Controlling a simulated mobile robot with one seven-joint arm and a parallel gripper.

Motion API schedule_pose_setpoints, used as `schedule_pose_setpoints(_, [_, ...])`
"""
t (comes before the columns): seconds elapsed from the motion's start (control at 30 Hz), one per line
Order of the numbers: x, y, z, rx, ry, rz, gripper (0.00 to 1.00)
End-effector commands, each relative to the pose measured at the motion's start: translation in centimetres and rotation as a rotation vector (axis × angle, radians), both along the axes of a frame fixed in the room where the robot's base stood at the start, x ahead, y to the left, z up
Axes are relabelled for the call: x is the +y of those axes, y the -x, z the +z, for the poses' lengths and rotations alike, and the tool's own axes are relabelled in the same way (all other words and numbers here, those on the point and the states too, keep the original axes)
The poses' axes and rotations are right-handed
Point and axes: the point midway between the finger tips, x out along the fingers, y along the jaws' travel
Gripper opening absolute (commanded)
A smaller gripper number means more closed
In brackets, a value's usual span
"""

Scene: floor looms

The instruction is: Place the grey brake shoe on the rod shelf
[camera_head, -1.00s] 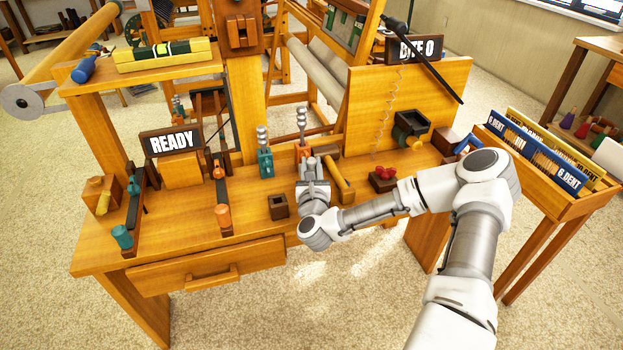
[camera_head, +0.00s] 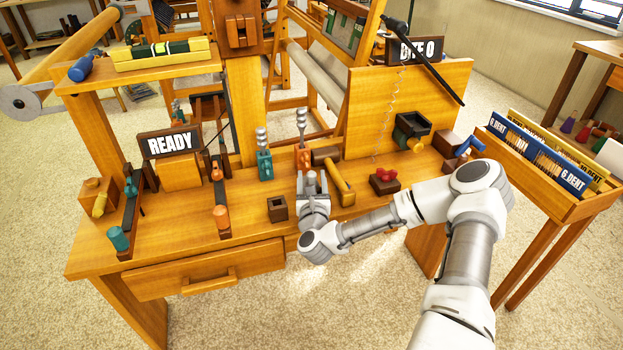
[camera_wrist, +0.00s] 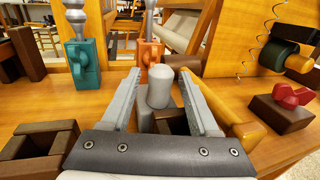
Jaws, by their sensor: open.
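A grey piece with a rounded knob (camera_wrist: 161,88), which looks like the grey brake shoe, stands upright between my gripper's fingers in the wrist view. Its lower part sits at a dark brown holder (camera_wrist: 178,122) and is partly hidden. My gripper (camera_wrist: 160,95) is open, with one finger on each side of the knob and gaps showing. In the head view my gripper (camera_head: 313,183) is low over the bench's front, right of an empty brown square holder (camera_head: 278,208). The raised wooden shelf (camera_head: 150,80) at upper left, seemingly the rod shelf, is far from my gripper.
Teal (camera_head: 264,163) and orange (camera_head: 303,157) clamp-like pieces stand behind. A red-knobbed block (camera_head: 384,182) is further right. The shelf carries a green-and-yellow box (camera_head: 165,54) and a blue roller (camera_head: 81,68).

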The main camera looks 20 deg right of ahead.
Motion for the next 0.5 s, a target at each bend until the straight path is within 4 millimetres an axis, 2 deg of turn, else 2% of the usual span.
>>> schedule_pose_setpoints(0.23, [0.1,0.1,0.6,0.001,0.000,0.001,0.61])
schedule_pose_setpoints(0.37, [0.6,2.4,0.5,0.004,-0.002,0.001,0.61])
schedule_pose_setpoints(0.5, [1.6,5.5,0.5,0.005,-0.004,0.003,0.61])
